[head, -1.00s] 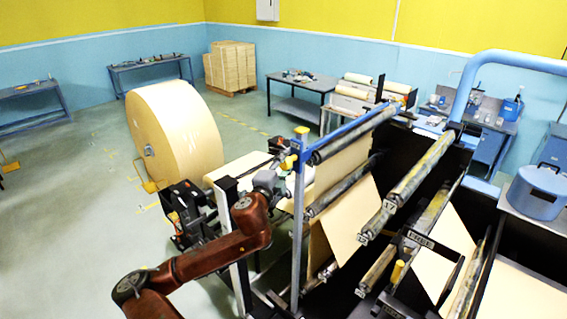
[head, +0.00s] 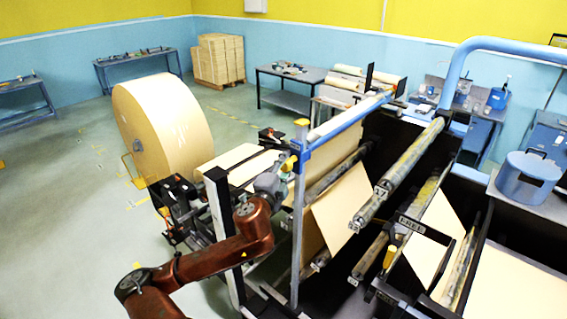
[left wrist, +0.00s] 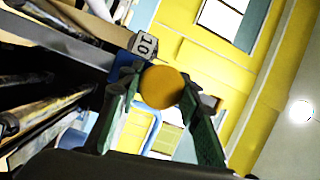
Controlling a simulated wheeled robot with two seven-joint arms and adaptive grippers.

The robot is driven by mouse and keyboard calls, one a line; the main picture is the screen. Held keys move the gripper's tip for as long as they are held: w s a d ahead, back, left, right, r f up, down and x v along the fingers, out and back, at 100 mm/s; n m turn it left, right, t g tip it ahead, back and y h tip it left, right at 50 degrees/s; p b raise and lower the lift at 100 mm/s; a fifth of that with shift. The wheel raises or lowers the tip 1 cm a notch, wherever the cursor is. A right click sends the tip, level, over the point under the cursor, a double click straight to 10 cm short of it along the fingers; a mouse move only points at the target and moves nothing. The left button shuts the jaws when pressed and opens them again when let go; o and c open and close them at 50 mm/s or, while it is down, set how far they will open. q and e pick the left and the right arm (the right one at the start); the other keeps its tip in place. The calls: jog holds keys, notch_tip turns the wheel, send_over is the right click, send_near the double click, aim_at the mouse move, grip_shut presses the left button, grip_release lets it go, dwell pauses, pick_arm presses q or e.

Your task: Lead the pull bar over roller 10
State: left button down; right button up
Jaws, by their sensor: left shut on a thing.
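The blue pull bar (head: 350,121) lies close along the right side of roller 10 (head: 334,121) in the head view. Pale paper shows along the top of that roller. My left gripper (head: 284,167) is at the bar's near end, beside the upright post, shut on its yellow knob (head: 290,162). In the left wrist view the knob's round orange end (left wrist: 162,87) sits between my green fingers (left wrist: 160,95). The roller's end, labelled 10 (left wrist: 145,45), is just above and left of it. I cannot tell whether bar and roller touch. My right gripper is not in view.
Roller 17 (head: 400,172) and dark frames stand to the right, with paper sheets (head: 343,208) hanging between rollers. The large kraft roll (head: 165,128) stands behind on the left. The grey post (head: 299,230) rises close beside my left gripper. Open floor lies left.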

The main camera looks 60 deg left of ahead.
pick_arm(q)
jog(key=shift+f, duration=0.1)
jog(key=w+d+f+b, duration=0.1)
jog(key=d+f+b, duration=0.4)
jog(key=f, duration=0.4)
jog(key=w+d+f+b, duration=0.1)
jog(key=d+f+b, duration=0.4)
jog(key=f, duration=0.4)
jog(key=w+d+f+b, duration=0.1)
jog(key=d+f+b, duration=0.5)
jog(key=f, duration=0.4)
jog(key=shift+w+b, duration=0.4)
jog(key=shift+b, duration=0.1)
